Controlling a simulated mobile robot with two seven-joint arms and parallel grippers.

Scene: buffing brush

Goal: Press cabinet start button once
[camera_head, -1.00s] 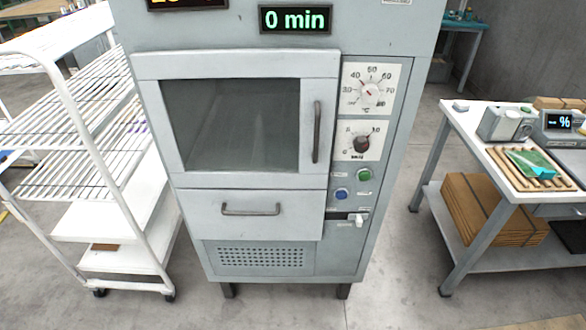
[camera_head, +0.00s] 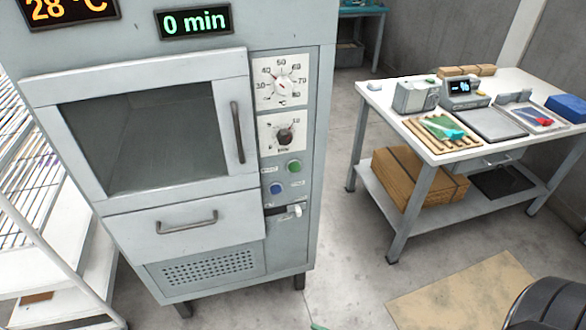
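The grey cabinet (camera_head: 293,228) stands left of centre in the head view, with its windowed door (camera_head: 150,133) and lower drawer (camera_head: 187,222) shut. On its right-hand panel a green button (camera_head: 294,166) sits above a blue button (camera_head: 277,188). Small labels beside the buttons are too small to read. Above them are a temperature dial (camera_head: 281,85) and a minute dial (camera_head: 285,134). The displays on top read 28 °C (camera_head: 70,9) and 0 min (camera_head: 195,21). Neither of my grippers is in the view.
A white table (camera_head: 400,110) stands to the right with devices, a wooden rack (camera_head: 441,133), a grey tray (camera_head: 491,124) and a blue box (camera_head: 567,108). A white wire rack (camera_head: 22,185) stands close on the left. Floor between cabinet and table is clear; a tan mat (camera_head: 462,291) lies in front.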

